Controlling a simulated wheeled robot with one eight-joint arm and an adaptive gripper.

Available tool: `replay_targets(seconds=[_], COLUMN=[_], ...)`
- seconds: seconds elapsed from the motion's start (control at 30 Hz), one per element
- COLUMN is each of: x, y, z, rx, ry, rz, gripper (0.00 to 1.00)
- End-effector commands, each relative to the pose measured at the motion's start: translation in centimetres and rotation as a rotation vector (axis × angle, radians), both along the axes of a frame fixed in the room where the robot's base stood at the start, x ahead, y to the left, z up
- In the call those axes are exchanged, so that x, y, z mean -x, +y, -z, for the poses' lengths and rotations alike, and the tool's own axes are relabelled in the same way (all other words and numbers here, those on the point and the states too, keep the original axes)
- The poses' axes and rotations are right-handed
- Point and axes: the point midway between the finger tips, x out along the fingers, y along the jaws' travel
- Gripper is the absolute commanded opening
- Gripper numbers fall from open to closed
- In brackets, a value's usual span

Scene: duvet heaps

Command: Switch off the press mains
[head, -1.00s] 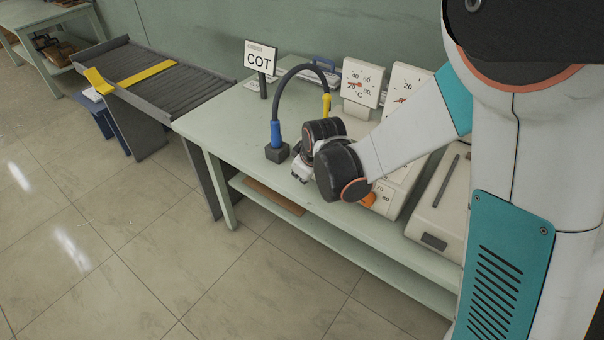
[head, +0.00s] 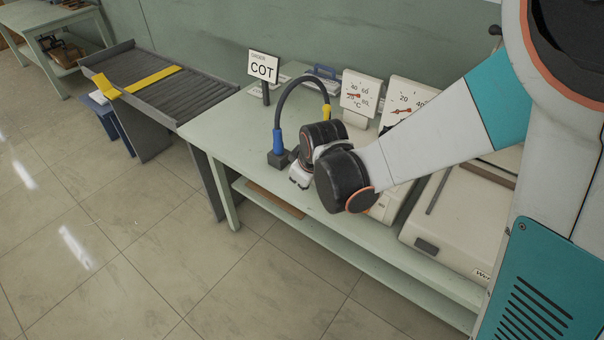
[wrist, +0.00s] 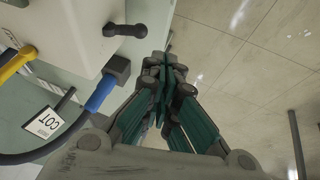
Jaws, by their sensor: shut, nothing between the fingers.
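The press is likely the pale machine (head: 402,190) with dial gauges on the green bench; my arm covers part of its front. In the wrist view, a pale box face (wrist: 75,28) carries a black lever (wrist: 125,30) with a round knob at one end. It may be the mains switch, but no label on it is readable. My gripper (wrist: 165,62) is shut and empty, to the right of the lever and apart from it. In the head view my wrist hides the lever and the fingertips.
A dark block (head: 279,158) with a blue-sleeved cable (head: 277,138) stands left of my wrist. A COT sign (head: 263,68) is behind it. A pale lidded case (head: 455,220) lies on the right. A roller conveyor (head: 165,85) adjoins the bench. The floor in front is clear.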

Motion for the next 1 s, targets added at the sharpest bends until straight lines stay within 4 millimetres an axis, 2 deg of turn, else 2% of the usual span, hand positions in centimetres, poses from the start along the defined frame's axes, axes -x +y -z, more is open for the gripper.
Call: replay_targets(seconds=[0.03,0.1,0.37,0.9,1.0], x=[0.9,1.8,3.7,3.9,3.4], y=[0.1,0.2,0.3,0.3,-0.3], z=[-1.2,-2.0,-3.5,-3.5,-3.7], rx=[0.001,0.0,0.001,0.001,0.004], ry=[0.0,0.0,-0.001,0.0,-0.001], rz=[-0.002,-0.001,0.0,0.002,0.021], gripper=[0.0,0.0,0.0,0.0,0.0])
